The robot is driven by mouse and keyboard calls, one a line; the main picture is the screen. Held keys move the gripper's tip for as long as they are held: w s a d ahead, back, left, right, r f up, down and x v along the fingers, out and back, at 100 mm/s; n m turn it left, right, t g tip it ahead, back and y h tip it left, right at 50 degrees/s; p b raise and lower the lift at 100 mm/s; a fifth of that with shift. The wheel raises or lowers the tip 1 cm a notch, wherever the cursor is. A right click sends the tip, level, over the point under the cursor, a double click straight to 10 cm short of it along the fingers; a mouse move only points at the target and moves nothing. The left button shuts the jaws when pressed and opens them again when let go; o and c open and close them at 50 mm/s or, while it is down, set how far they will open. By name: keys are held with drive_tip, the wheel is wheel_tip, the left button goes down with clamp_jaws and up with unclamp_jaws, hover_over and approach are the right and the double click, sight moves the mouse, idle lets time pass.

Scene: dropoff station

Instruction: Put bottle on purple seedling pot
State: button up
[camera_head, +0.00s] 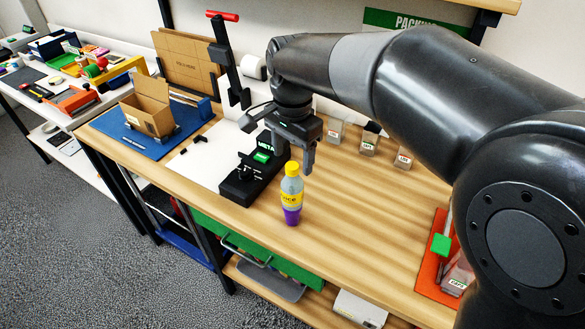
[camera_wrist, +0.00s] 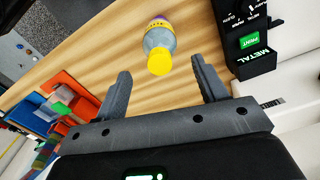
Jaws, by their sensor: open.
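A bottle (camera_head: 292,186) with a yellow cap and a yellow label stands upright near the front edge of the wooden bench. A small purple pot (camera_head: 291,215) is directly under it, and the bottle appears to rest on or in the pot. In the wrist view the bottle (camera_wrist: 159,46) shows cap first, with a bit of purple (camera_wrist: 160,19) behind it. My gripper (camera_head: 299,162) is open and empty, just above and behind the bottle in the head view. In the wrist view the bottle lies beyond the open fingertips (camera_wrist: 160,80), apart from both.
A black device (camera_head: 240,185) with a green button stands close left of the bottle. Clear labelled bins (camera_head: 368,143) stand at the back. A red-orange tray (camera_head: 432,262) lies at the right. A cardboard box (camera_head: 150,108) sits on a blue mat. Bare bench lies right of the bottle.

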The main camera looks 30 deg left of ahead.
wheel_tip(320, 180, up, 6)
drive_tip(key=shift+r, duration=0.1)
drive_tip(key=w+d+r+n+t+y, duration=0.1)
drive_tip(key=w+d+r+t, duration=0.1)
drive_tip(key=d, duration=2.2)
drive_tip(key=s+d+f+t, duration=0.1)
drive_tip(key=s+d+f, duration=0.2)
drive_tip(key=s+d, duration=0.2)
drive_tip(key=s+d+f+n+t+h, duration=0.1)
drive_tip(key=s+d, duration=0.4)
drive_tip(key=d, duration=0.7)
wheel_tip(320, 180, down, 2)
drive_tip(key=shift+f+n+t, duration=0.15)
drive_tip(key=shift+n+t, duration=0.15)
drive_tip(key=shift+t, duration=0.5)
drive_tip(key=shift+s, duration=0.1)
